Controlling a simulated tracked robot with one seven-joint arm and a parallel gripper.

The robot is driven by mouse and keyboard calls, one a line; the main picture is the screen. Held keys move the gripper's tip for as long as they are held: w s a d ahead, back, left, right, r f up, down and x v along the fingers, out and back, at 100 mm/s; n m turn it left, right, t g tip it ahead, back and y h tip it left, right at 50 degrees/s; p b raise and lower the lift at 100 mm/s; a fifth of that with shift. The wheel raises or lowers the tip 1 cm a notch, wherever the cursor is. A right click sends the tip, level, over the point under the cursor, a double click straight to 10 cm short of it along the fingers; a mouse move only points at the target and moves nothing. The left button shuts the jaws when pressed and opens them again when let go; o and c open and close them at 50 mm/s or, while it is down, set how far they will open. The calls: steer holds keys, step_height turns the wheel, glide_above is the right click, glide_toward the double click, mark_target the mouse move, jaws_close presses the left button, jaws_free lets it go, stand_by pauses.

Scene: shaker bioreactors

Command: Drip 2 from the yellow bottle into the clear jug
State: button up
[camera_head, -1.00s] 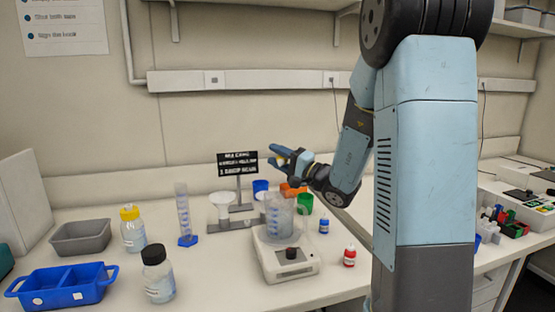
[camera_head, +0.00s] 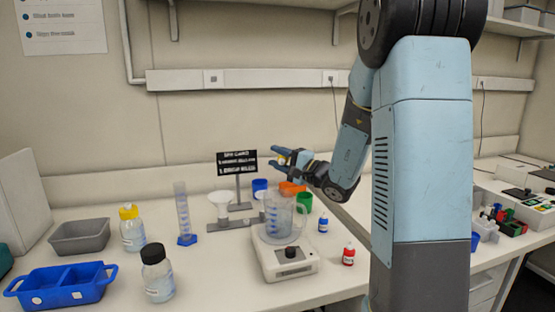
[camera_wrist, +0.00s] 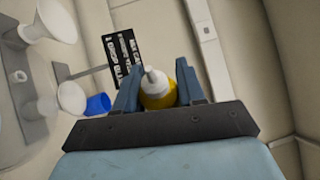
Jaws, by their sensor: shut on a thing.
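My gripper (camera_head: 284,158) is raised above the bench, behind and above the clear jug (camera_head: 279,222). In the wrist view my gripper (camera_wrist: 158,88) is shut on the yellow bottle (camera_wrist: 160,96), whose pale nozzle shows between the fingers. In the head view the bottle is mostly hidden by the fingers, with only a small yellow patch showing. The clear jug has blue marks and a handle at its right, and stands on the white stirrer plate (camera_head: 287,264). I cannot tell any drops or a liquid level in the jug.
A blue dropper bottle (camera_head: 323,224) and a red one (camera_head: 348,254) stand right of the plate. A funnel stand (camera_head: 230,222), a measuring cylinder (camera_head: 182,212) and a black sign (camera_head: 237,163) are to the left and behind. Capped bottles (camera_head: 158,275) and a blue tray (camera_head: 60,286) stand farther left.

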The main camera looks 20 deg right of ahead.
steer(key=shift+w+d+f+m+h, duration=0.15)
steer(key=shift+w+d+m, duration=0.2)
steer(key=shift+w, duration=0.1)
steer(key=shift+w+d+f+m+h, duration=0.1)
steer(key=shift+w+d+m+h, duration=0.1)
steer(key=shift+w+m, duration=0.2)
steer(key=shift+w+d+f+m+g, duration=0.2)
steer(key=shift+w+d+m, duration=0.05)
steer(key=shift+w+m, duration=0.2)
steer(key=shift+w+d+f+m+g, duration=0.2)
steer(key=shift+w+d+m, duration=0.1)
steer(key=shift+w, duration=0.15)
steer(key=shift+a+r, duration=0.1)
